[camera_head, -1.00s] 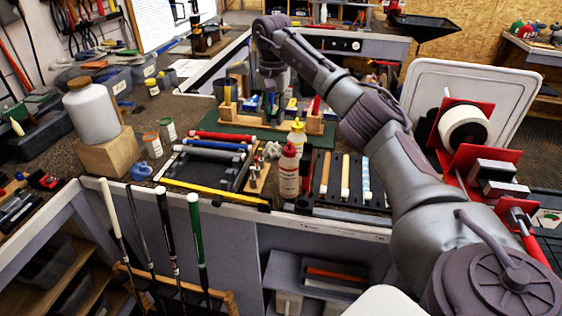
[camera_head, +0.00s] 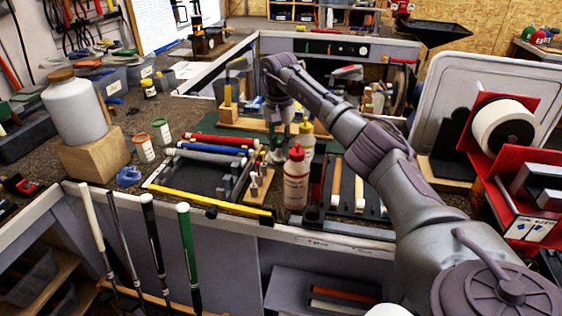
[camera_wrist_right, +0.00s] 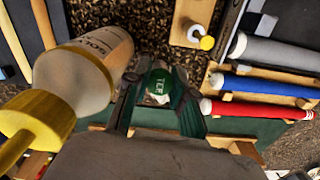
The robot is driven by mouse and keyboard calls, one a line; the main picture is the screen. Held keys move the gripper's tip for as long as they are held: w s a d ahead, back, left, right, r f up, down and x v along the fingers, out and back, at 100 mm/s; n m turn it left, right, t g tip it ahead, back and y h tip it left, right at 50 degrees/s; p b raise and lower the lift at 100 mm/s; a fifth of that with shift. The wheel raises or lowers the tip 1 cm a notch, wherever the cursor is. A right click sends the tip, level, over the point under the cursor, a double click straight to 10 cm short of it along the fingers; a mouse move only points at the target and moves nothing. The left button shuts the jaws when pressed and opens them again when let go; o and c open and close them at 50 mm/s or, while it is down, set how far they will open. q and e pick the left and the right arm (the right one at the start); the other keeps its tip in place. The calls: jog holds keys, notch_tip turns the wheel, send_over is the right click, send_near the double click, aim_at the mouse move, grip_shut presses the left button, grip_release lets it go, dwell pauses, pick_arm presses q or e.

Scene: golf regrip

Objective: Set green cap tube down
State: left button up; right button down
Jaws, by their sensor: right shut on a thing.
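The green cap tube (camera_wrist_right: 158,84) shows end-on in the right wrist view, its round green cap between the two fingers. My right gripper (camera_wrist_right: 157,100) is shut on it. In the head view my right gripper (camera_head: 277,142) points down over the bench, behind the red-capped bottle and left of the yellow-capped one. The tube is hard to make out there, and its lower end is hidden, so I cannot tell whether it touches anything. My left gripper is not in view.
A yellow-capped bottle (camera_wrist_right: 85,70) stands close beside the fingers; a red-capped bottle (camera_head: 295,180) stands in front. Red, blue and grey grips (camera_wrist_right: 265,110) lie on a rack to the side. A small wooden block (camera_head: 259,184) is nearby. Club shafts (camera_head: 188,250) stand at the bench front.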

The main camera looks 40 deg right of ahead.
aim_at(279, 156)
jog(key=shift+f+p, duration=0.35)
jog(key=shift+f, duration=2.15)
jog(key=shift+f, duration=0.1)
jog(key=c, duration=1.3)
grip_release()
jog(key=shift+o, duration=0.2)
